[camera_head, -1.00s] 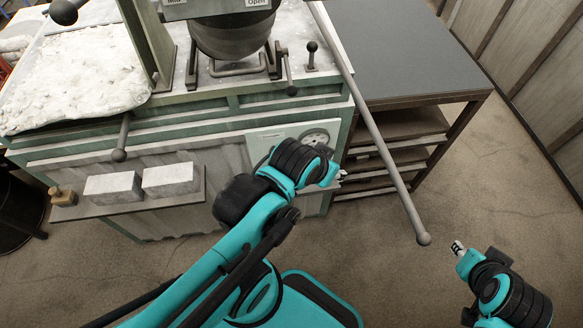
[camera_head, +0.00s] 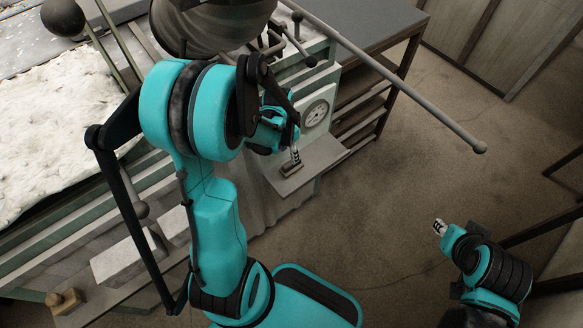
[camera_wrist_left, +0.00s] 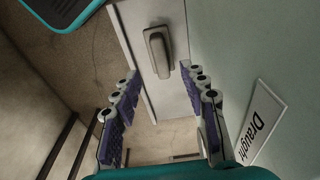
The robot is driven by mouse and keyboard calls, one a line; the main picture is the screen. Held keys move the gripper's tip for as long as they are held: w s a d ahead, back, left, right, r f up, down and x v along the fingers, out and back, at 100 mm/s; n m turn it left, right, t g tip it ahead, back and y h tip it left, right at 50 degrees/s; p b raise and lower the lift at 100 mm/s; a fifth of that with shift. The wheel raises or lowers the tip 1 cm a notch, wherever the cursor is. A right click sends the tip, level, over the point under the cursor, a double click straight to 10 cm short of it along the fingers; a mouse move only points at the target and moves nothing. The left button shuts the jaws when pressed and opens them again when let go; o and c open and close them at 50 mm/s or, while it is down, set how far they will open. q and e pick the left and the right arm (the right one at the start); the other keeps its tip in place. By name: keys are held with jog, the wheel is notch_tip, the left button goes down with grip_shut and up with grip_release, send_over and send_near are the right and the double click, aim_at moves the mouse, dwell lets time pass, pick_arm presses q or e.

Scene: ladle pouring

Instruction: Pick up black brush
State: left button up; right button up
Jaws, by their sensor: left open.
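A small dark grey-brown oblong object, which seems to be the brush (camera_wrist_left: 158,52), lies on a narrow pale shelf (camera_wrist_left: 178,88) in the left wrist view. In the head view the brush (camera_head: 291,169) is partly hidden by my left gripper (camera_head: 295,155). In the left wrist view my left gripper (camera_wrist_left: 161,76) is open, its purple-padded fingers on either side of the line to the brush. The brush lies beyond the fingertips, not gripped. My right gripper (camera_head: 440,227) is at the right, away from the shelf; its jaws are too small to judge.
A wall panel with a "Draught" label (camera_wrist_left: 262,121) stands beside the shelf. A round gauge (camera_head: 316,114) is above it. A long grey rod (camera_head: 410,92) juts out at the upper right. Pale bricks (camera_head: 125,258) and a brown block (camera_head: 64,300) sit lower left.

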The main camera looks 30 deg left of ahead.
aim_at(290, 163)
pick_arm(q)
jog(key=f+b, duration=0.1)
jog(key=f, duration=0.2)
jog(key=shift+w, duration=0.2)
jog(key=f+b, duration=0.2)
jog(key=f, duration=0.1)
jog(key=w+f, duration=0.1)
jog(key=f, duration=0.1)
jog(key=shift+d+b, duration=0.15)
jog(key=shift+b, duration=0.25)
jog(key=shift+s, duration=0.1)
jog(key=shift+r, duration=0.1)
grip_shut()
